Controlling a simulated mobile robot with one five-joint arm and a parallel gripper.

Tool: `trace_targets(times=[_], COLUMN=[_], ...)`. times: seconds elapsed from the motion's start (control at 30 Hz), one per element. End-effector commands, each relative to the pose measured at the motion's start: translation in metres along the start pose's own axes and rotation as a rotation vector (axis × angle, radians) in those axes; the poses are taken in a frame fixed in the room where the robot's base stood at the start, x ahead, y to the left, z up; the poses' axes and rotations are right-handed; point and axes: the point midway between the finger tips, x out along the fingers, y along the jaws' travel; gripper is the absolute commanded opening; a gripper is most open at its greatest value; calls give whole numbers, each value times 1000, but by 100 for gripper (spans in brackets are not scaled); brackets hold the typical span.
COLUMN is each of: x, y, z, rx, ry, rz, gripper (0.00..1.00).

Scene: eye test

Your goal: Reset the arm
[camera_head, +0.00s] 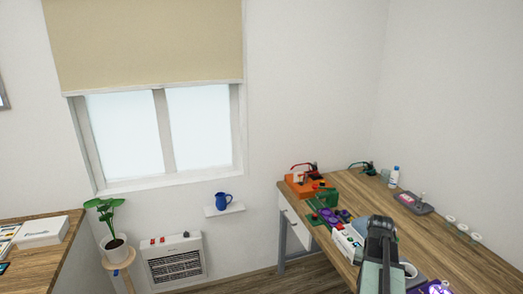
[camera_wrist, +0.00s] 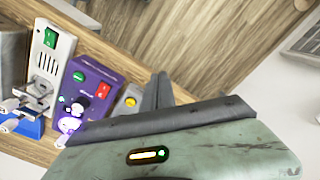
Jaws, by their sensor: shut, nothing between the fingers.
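My gripper (camera_wrist: 161,78) shows in the wrist view as two dark fingers close together, shut, with nothing between them. It extends past the edge of the wooden workbench, with the floor behind it. In the head view my arm (camera_head: 380,265) rises at the lower right, in front of the workbench (camera_head: 455,262), and hides part of its top. The fingertips are hard to make out there.
An orange device (camera_head: 302,187), green device (camera_head: 327,198), white bottle (camera_head: 395,174) and grey-red device (camera_head: 413,203) stand on the workbench. A purple box (camera_wrist: 92,88) is left of my gripper.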

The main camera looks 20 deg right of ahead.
Motion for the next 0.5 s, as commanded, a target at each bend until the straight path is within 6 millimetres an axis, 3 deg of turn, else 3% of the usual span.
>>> trace_targets(times=[0.03, 0.1, 0.17, 0.2, 0.3, 0.4, 0.5], x=[13, 21, 27, 32, 42, 50, 55], y=[-49, -108, -157, -189, -259, -310, -338], z=[9, 24, 44, 59, 104, 150, 185], rx=[-85, -191, -284, -347, -500, -627, -714], ry=[0, 0, -1, -1, -1, -1, -1], rz=[0, 0, 0, 0, 1, 1, 1], gripper=[0, 0, 0, 0, 0, 0, 0])
